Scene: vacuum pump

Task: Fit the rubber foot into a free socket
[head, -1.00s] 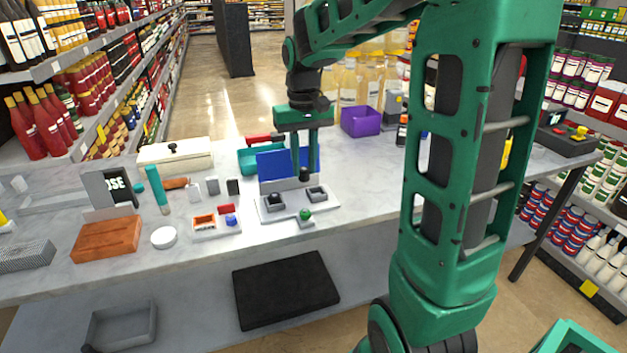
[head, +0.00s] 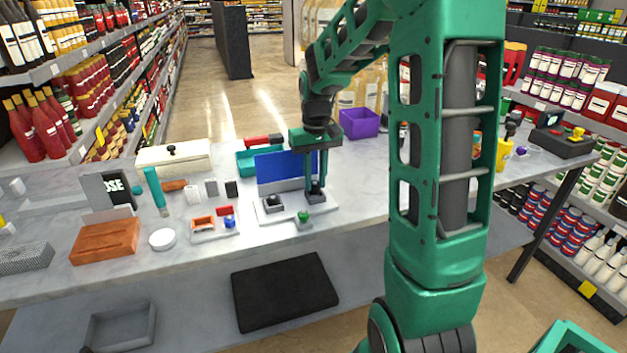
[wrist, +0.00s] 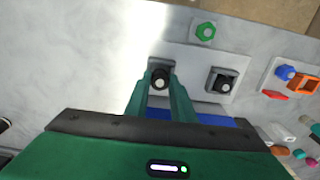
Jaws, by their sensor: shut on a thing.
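My gripper (head: 317,188) is shut on a black rubber foot (wrist: 159,79) with a pale centre. It holds the foot at the right-hand socket (head: 312,199) of a light base plate (head: 292,215); how deep the foot sits I cannot tell. In the wrist view the foot lies between the fingertips (wrist: 160,85), with the grey socket rim around it. The plate's left-hand socket (head: 272,205) holds another black foot (wrist: 222,82), shown to the right in the wrist view.
A blue panel (head: 285,168) stands just behind the plate. A green knob-like part (head: 303,216) is at the plate's front edge. A small tray (head: 203,237) with orange, red and blue parts lies left. A teal bin (head: 245,163) and purple bin (head: 360,123) stand behind.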

